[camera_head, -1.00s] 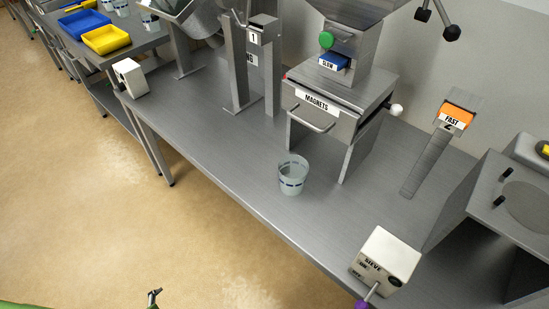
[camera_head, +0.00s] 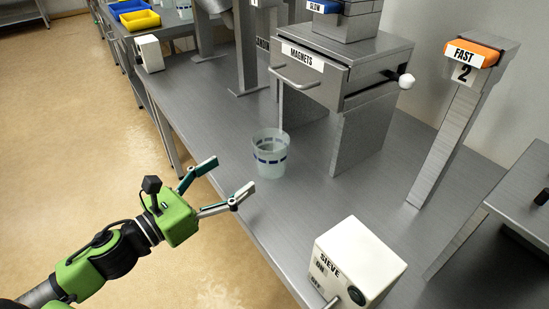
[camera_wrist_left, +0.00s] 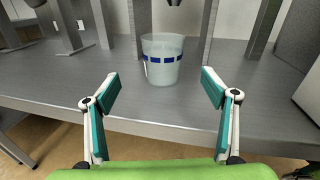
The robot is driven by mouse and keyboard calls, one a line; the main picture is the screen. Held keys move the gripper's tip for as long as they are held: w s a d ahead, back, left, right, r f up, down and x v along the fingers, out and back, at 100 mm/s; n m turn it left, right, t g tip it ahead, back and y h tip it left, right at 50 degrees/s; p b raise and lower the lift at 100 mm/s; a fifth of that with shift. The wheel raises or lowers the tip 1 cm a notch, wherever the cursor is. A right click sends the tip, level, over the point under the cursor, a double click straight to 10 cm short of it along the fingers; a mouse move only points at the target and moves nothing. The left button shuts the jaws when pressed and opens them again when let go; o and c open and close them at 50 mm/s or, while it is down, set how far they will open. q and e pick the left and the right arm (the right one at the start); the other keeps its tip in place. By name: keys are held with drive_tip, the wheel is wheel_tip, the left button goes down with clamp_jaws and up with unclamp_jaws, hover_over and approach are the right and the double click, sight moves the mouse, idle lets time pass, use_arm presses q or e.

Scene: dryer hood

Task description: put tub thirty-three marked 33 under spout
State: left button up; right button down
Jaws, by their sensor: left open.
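A clear tub (camera_head: 270,153) with blue marks around it stands upright on the steel bench, in front of the magnets housing. No number can be read on it. It also shows in the left wrist view (camera_wrist_left: 162,60), ahead of and between my open fingers. My left gripper (camera_head: 226,179) is open and empty at the bench's front edge, to the left of the tub and apart from it. It also frames the lower part of the left wrist view (camera_wrist_left: 160,90). No spout can be made out clearly. My right gripper does not show.
The magnets drawer unit (camera_head: 340,70) stands behind the tub on legs. A white sieve switch box (camera_head: 355,262) sits at the bench's front right. A post with an orange FAST button (camera_head: 472,54) stands at right. Yellow (camera_head: 140,19) and blue trays lie at far left.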

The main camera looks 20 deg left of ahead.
sight(257, 157)
use_arm(q)
drive_tip(key=shift+w+d+r, duration=0.1)
drive_tip(key=shift+w+d, duration=0.1)
drive_tip(key=shift+w, duration=0.15)
drive_tip(key=x, duration=0.5)
drive_tip(key=shift+w, duration=0.2)
drive_tip(key=shift+x, duration=1)
drive_tip(key=shift+w+d, duration=0.35)
drive_tip(key=shift+d, duration=0.1)
drive_tip(key=shift+p+x, duration=0.35)
drive_tip(key=shift+x, duration=1.7)
drive_tip(key=shift+s+d, duration=0.1)
drive_tip(key=shift+d, duration=0.1)
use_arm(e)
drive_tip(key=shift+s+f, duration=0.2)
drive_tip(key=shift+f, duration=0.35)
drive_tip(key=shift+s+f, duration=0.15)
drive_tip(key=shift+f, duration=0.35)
use_arm(q)
drive_tip(key=shift+c, duration=0.3)
drive_tip(key=c, duration=1.1)
drive_tip(key=shift+c, duration=0.5)
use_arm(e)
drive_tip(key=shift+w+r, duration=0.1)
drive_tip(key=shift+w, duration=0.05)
